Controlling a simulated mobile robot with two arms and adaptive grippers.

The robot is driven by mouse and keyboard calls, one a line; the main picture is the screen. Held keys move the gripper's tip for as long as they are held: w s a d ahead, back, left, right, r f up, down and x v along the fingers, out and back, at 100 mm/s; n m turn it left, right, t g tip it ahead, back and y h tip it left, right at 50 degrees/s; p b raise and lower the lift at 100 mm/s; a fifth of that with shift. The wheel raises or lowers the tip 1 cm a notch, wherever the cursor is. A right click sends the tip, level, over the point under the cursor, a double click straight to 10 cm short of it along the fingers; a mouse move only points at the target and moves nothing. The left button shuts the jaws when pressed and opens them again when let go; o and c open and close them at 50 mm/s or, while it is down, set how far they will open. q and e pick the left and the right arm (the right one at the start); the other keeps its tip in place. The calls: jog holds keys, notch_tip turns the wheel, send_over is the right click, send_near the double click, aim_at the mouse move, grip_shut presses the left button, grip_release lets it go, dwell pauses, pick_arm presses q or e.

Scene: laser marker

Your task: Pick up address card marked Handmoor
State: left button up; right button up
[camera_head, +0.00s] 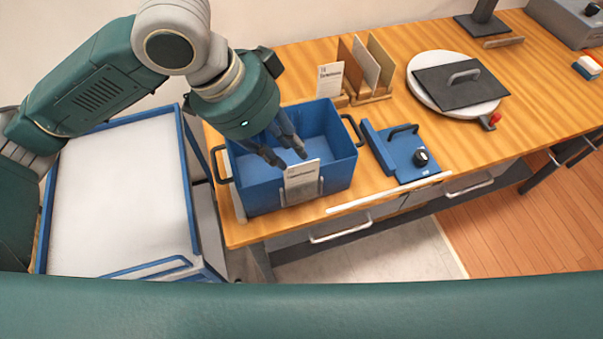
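My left gripper (291,158) reaches down from the upper left over the blue bin (335,178). Its two dark fingers are spread, with nothing seen between them. A white card (302,178) stands upright in a clear holder on the front wall of the bin, just below and in front of the fingertips. A second white card (330,80) stands upright behind the bin, beside the wooden rack. The print on both cards is too small to read surely, so I cannot tell which is marked Handmoor. My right gripper is not in view.
The wooden rack (374,98) holds upright boards. A blue fixture with a black knob (421,157) sits right of the bin. A round white turntable (433,62) carries a dark plate. A blue-framed white cart (120,195) stands left of the table.

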aim_at(302, 166)
pick_arm(q)
jog(key=x, duration=0.7)
jog(key=shift+d+f+p, duration=0.1)
jog(key=shift+f+p, duration=0.05)
jog(key=shift+p, duration=0.2)
jog(key=shift+c, duration=0.8)
grip_shut()
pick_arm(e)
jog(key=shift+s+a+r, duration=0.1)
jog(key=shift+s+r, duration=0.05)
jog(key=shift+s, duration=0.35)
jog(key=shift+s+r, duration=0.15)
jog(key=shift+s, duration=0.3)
